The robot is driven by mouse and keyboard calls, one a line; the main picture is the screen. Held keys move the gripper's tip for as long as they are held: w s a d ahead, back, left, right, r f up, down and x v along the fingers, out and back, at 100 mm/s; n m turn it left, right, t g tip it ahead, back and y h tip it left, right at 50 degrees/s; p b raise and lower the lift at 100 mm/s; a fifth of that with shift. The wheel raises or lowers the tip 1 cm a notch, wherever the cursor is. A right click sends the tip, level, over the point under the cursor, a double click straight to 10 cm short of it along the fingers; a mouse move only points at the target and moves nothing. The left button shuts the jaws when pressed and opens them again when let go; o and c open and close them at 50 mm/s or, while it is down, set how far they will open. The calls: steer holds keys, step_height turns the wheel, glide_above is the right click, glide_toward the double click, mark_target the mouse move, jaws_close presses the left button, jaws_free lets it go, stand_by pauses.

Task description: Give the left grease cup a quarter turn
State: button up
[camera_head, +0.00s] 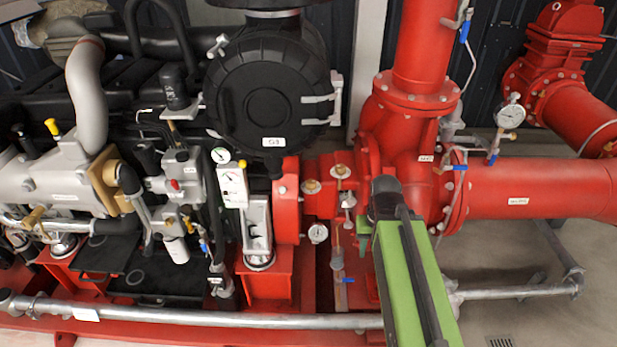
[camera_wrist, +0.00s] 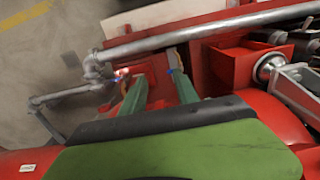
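The left grease cup (camera_head: 312,187) looks like a small brass cap on the red pump housing, right of the engine. A second brass cap, the right grease cup (camera_head: 341,171), sits a little higher to its right. My gripper (camera_wrist: 157,75) shows two green fingers in the wrist view, spread apart with nothing between them. They point toward the red base frame and pipe. In the head view my green arm rises from the bottom, right of and below both cups, and hides most of the gripper. I cannot make out either cup in the wrist view.
A round gauge (camera_head: 318,233) and a blue-handled drain valve (camera_head: 340,280) lie below the cups. A grey pipe (camera_head: 200,317) runs along the front. The red pump casing (camera_head: 405,150) stands right of the cups. Open floor (camera_head: 540,315) lies at lower right.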

steer(key=o, duration=0.4)
steer(key=w+a+r+n+p, duration=0.2)
steer(key=w+r+n+p, duration=0.1)
steer(key=w, duration=0.3)
steer(key=w+a+r+n+y+p, duration=0.1)
steer(key=w+a+r+n+p, duration=0.1)
steer(key=w+r+n+p, duration=0.2)
steer(key=w+a+r+n+y+p, duration=0.1)
steer(key=w+r+n+p, duration=0.3)
steer(key=w, duration=0.4)
steer(key=shift+w+a+r+g+p, duration=0.1)
steer(key=shift+a+r+g+p, duration=0.2)
steer(key=shift+a+r, duration=0.25)
steer(key=shift+c, duration=0.2)
step_height(320, 180, up, 6)
steer(key=n+y+p, duration=0.2)
steer(key=n+p, duration=0.3)
steer(key=n, duration=0.5)
glide_above(311, 181)
steer(key=w+d, duration=0.2)
steer(key=d, duration=0.5)
steer(key=b+x, duration=1)
steer(key=x, duration=0.1)
steer(key=s+b+x, duration=0.1)
steer(key=b+x, duration=0.4)
steer(key=x, duration=0.1)
steer(key=shift+a+r+b, duration=0.25)
steer(key=shift+a+b, duration=0.05)
steer(key=shift+a, duration=0.05)
steer(key=shift+r, duration=0.1)
